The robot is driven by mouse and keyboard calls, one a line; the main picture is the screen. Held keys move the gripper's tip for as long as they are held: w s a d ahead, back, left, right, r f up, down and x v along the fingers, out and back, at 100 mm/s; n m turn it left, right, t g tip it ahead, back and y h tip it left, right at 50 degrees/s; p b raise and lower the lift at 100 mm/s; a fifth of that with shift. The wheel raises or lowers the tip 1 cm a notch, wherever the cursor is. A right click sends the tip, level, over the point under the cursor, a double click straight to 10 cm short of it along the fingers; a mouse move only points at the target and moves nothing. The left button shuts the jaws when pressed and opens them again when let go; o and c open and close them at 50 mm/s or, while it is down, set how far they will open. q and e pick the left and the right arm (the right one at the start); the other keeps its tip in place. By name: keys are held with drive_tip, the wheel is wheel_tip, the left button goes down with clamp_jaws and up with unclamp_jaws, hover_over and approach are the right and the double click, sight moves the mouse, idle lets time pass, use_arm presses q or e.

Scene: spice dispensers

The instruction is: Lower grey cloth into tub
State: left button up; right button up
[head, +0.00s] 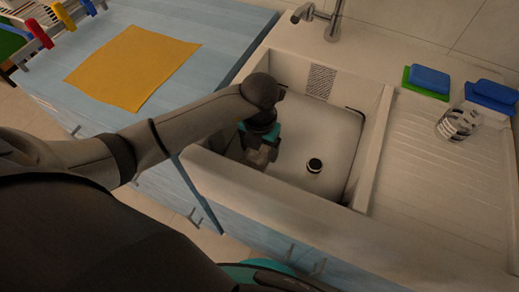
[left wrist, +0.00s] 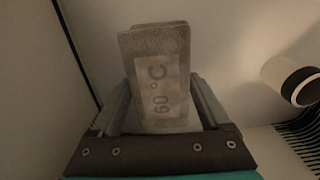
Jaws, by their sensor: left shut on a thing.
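My left gripper (head: 258,160) reaches down inside the pale sink tub (head: 335,135), near its left side. In the left wrist view, the gripper (left wrist: 160,122) is shut on the grey cloth (left wrist: 155,45), a folded block with a pale label reading "60 °C". The cloth stands up between the two fingers. In the head view the cloth is small and mostly hidden by the gripper, and I cannot tell whether it touches the tub floor. My right gripper is not in view.
A small white cylinder with a dark end (head: 314,165) is in the tub, right of my gripper. The tap (head: 333,25) rises behind. An orange cloth (head: 133,68) lies on the blue counter.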

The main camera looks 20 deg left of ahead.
use_arm(q)
drive_tip(key=o, duration=1.1)
drive_tip(key=shift+o, duration=1)
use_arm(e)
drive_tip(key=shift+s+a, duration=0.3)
use_arm(q)
wheel_tip(320, 180, up, 15)
drive_tip(key=p, duration=0.4)
drive_tip(key=shift+r, duration=0.15)
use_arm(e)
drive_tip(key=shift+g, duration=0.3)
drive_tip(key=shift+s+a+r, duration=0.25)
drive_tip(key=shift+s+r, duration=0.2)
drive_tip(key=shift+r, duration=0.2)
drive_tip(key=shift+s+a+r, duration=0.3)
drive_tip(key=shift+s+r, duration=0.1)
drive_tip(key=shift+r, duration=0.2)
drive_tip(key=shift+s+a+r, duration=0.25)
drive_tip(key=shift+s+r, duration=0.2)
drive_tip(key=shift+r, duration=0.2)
use_arm(q)
drive_tip(key=shift+r, duration=0.1)
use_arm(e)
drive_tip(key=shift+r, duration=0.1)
